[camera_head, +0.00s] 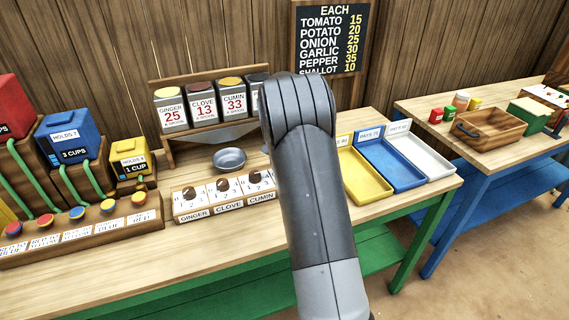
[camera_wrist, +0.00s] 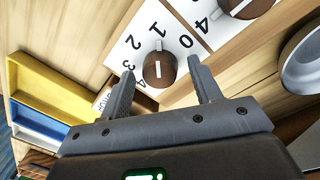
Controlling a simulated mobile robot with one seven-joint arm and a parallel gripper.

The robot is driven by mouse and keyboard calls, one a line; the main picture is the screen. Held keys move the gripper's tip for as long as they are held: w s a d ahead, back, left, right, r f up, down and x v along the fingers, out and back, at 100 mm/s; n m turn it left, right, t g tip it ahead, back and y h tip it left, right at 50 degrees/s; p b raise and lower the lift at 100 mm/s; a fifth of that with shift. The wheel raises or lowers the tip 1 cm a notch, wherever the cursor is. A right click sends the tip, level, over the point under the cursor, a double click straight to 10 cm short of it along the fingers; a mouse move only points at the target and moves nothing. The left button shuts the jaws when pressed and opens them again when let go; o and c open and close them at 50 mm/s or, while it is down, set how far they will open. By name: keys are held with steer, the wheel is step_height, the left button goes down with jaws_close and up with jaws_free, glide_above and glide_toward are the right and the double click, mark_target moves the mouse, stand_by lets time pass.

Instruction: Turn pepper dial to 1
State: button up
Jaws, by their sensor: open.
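The white line looks roughly aimed at the 1. My gripper (camera_wrist: 160,80) is open, with one finger on each side of the dial and gaps visible. In the head view my arm hides this dial and my gripper. The ginger, clove and cumin dials (camera_head: 222,185) show left of my arm.
A metal bowl (camera_head: 229,159) stands behind the dial box (camera_head: 185,215). Spice canisters stand on a wooden rack (camera_head: 160,150) behind. Yellow (camera_head: 364,192), blue (camera_head: 420,183) and white trays lie right of my arm. Button panel (camera_head: 90,255) and coloured dispensers are at left.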

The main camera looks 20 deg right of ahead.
steer(key=shift+r, duration=0.1)
step_height(320, 180, up, 11)
steer(key=shift+w+a+f, duration=0.2)
steer(key=shift+w+a, duration=0.05)
steer(key=shift+a, duration=0.1)
steer(key=shift+r, duration=0.1)
steer(key=s+a+r+n+t, duration=0.2)
steer(key=s+a+r, duration=0.3)
steer(key=s, duration=0.4)
steer(key=s+a+r+n+t, duration=0.1)
steer(key=s+a+r, duration=0.1)
steer(key=s+r, duration=0.5)
steer(key=s+a+f+n+t, duration=0.1)
steer(key=s+a+f+n, duration=0.1)
steer(key=s, duration=0.9)
steer(key=s+a+f+n+t, duration=0.1)
steer(key=s+a, duration=0.3)
steer(key=s, duration=0.7)
steer(key=shift+f+n+t+y, duration=0.4)
steer(key=shift+f+t, duration=0.2)
steer(key=shift+f, duration=0.05)
steer(key=shift+c, duration=0.6)
